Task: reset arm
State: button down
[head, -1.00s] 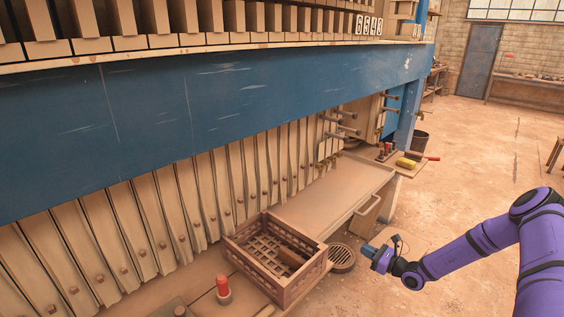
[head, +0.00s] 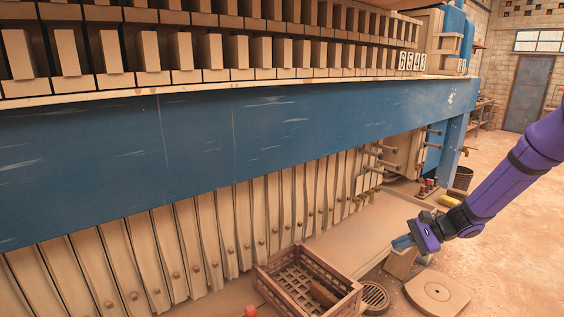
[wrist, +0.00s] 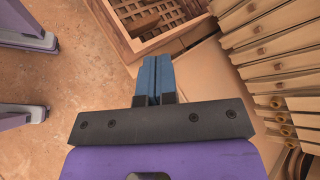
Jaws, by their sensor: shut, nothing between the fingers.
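My purple arm reaches in from the right in the head view. My gripper (head: 402,242) is at its lower end, beside the right edge of the tan bench and to the right of the crate. In the wrist view its two blue fingers (wrist: 153,78) lie together, shut and empty. They point toward the slatted brown crate (head: 308,280), which also shows in the wrist view (wrist: 122,40). The crate holds a brown block. The gripper is apart from the crate.
The filter press's blue beam (head: 230,140) runs across the head view, with upright plates (head: 190,250) below. A tan bench (head: 350,228) lies under the plates. Open floor is at the right.

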jog(key=s+a+r+n+g+h, duration=0.15)
jog(key=s+r+n+h, duration=0.25)
jog(key=s+r, duration=0.45)
jog(key=s+a+r+n+h, duration=0.35)
jog(key=s+r, duration=0.25)
jog(key=r, duration=0.5)
jog(key=s+d+r+n+t+h, duration=0.1)
jog(key=s+r, duration=0.3)
jog(key=s, duration=0.5)
jog(key=s+d+r+n+t+h, duration=0.1)
jog(key=s+r+n+t+h, duration=0.2)
jog(key=s, duration=0.7)
jog(key=shift+d+r+n+t, duration=0.25)
jog(key=shift+r+n+t, duration=0.15)
jog(key=shift+r, duration=0.6)
jog(key=shift+h, duration=0.25)
